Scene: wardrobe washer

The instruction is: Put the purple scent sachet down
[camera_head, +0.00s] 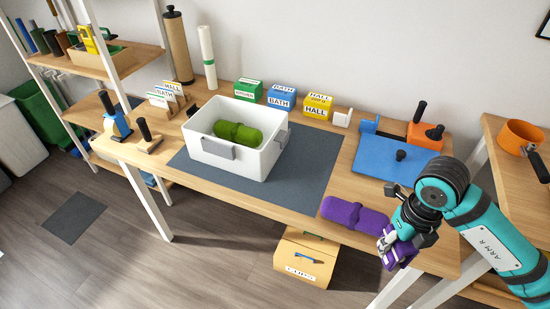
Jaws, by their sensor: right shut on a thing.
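My right gripper (390,240) is at the front right of the table, shut on a small purple piece, which I take to be the purple scent sachet (401,253). The gripper partly covers the sachet. In this view they overlap the table's front edge; their height above it is hard to tell. A purple roll (352,213) lies on the table just left of the gripper. A white bin (225,150) holds a green roll (238,132) and stands on the dark grey mat (305,180). My left gripper is not in view.
A blue board (375,158) with a dark knob lies right of the mat. Green, blue and yellow label boxes (318,106) stand along the back. An orange block (425,135) is at the back right. A wooden box (305,262) sits below the table's front edge.

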